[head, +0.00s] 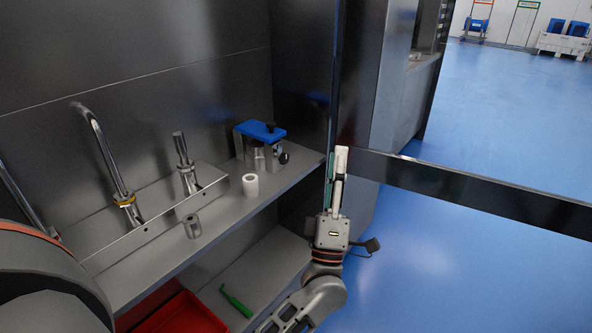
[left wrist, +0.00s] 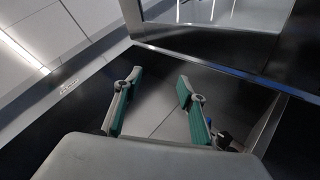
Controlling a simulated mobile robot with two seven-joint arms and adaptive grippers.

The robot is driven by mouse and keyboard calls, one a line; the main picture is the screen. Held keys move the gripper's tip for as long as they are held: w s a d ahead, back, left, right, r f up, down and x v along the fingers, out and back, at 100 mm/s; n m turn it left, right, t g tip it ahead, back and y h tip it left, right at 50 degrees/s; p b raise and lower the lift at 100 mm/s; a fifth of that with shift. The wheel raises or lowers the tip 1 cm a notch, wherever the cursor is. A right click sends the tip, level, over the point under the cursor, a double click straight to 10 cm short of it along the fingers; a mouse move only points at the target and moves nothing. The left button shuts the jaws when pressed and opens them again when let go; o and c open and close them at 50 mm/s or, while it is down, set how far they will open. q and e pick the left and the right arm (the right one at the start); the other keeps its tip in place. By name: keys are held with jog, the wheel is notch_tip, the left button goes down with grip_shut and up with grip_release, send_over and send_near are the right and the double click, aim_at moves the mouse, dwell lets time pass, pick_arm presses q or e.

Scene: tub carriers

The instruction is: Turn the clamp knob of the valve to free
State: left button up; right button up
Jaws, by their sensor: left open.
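A metal fixture with a flat blue top (head: 262,130), which looks like the valve, stands at the far end of the grey shelf. A round black knob (head: 284,158) sits on its right side; its setting cannot be read. In the left wrist view a dark knob-like part (left wrist: 225,138) shows at the lower right, partly hidden behind a finger. My left gripper (head: 337,170) is upright in front of the shelf's end, to the right of the knob and apart from it. Its green-padded fingers (left wrist: 160,80) are open with nothing between them. My right gripper is not in view.
The shelf (head: 215,225) also carries a white ring (head: 250,185), a metal cylinder (head: 193,226) and bent pipes (head: 104,150). A dark upright post and a rail (head: 480,190) stand close to my gripper. Below are a red tray (head: 185,315) and a green tool (head: 236,302).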

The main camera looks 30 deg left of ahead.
pick_arm(q)
jog(key=a+r+n+g+y+b, duration=0.1)
jog(key=a+n+g+y+b, duration=0.3)
jog(key=n+g+y, duration=0.75)
jog(key=n+g+h+b, duration=0.5)
jog(key=n+g, duration=0.8)
jog(key=n, duration=1.2)
send_near(286, 159)
jog(key=a, duration=0.2)
jog(key=shift+m+t+y, duration=0.35)
jog(key=a, duration=0.4)
jog(key=a+b, duration=0.1)
jog(key=a, duration=0.2)
jog(key=shift+w+f, duration=0.25)
jog(key=shift+f, duration=0.1)
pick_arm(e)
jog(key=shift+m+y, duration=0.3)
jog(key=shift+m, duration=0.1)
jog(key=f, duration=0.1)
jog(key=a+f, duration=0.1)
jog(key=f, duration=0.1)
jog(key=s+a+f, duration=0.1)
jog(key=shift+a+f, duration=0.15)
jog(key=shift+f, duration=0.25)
pick_arm(q)
jog(key=c, duration=1.1)
